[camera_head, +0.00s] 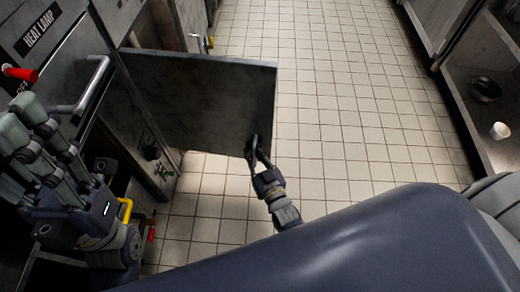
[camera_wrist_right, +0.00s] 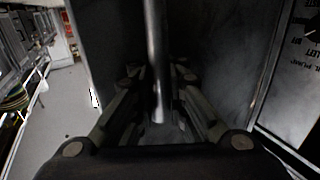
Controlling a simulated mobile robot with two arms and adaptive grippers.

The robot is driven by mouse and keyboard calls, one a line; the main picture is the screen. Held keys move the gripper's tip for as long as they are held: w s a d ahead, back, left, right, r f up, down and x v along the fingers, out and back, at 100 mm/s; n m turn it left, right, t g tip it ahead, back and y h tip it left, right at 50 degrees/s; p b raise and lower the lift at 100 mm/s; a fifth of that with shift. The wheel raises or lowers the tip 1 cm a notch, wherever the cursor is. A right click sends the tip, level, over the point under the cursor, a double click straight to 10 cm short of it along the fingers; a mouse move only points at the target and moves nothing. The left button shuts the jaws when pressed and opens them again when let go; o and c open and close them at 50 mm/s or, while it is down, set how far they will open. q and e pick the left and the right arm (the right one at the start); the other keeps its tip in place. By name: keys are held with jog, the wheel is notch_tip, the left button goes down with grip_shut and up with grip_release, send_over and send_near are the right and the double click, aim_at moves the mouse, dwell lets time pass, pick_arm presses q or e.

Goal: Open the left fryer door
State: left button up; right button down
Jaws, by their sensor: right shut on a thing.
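The left fryer door (camera_head: 200,92) is a dark grey metal panel that stands swung out from the fryer cabinet over the floor. My right gripper (camera_head: 252,150) is at the lower right corner of this door, by its free edge. In the right wrist view, a round metal door handle (camera_wrist_right: 155,55) runs between the fingers of my right gripper (camera_wrist_right: 158,115), which is shut on it. The door face fills the background there. My left gripper (camera_head: 28,125) is raised at the left, in front of the counter and apart from the door; its fingertip gap is unclear.
A metal rail (camera_head: 85,90) and a red handle (camera_head: 20,73) are on the left equipment, near my left gripper. Yellow and red pipe handles (camera_head: 126,210) show below. The tiled floor (camera_head: 340,110) is clear. A shelf unit with a bowl (camera_head: 485,89) stands right.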

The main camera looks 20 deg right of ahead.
jog(key=shift+s+d+f, duration=0.1)
jog(key=shift+s+d, duration=0.2)
jog(key=c, duration=1.7)
grip_release()
jog(key=shift+d, duration=0.1)
jog(key=shift+o, duration=0.6)
jog(key=shift+s, duration=0.1)
jog(key=s, duration=1.2)
jog(key=shift+d, duration=0.35)
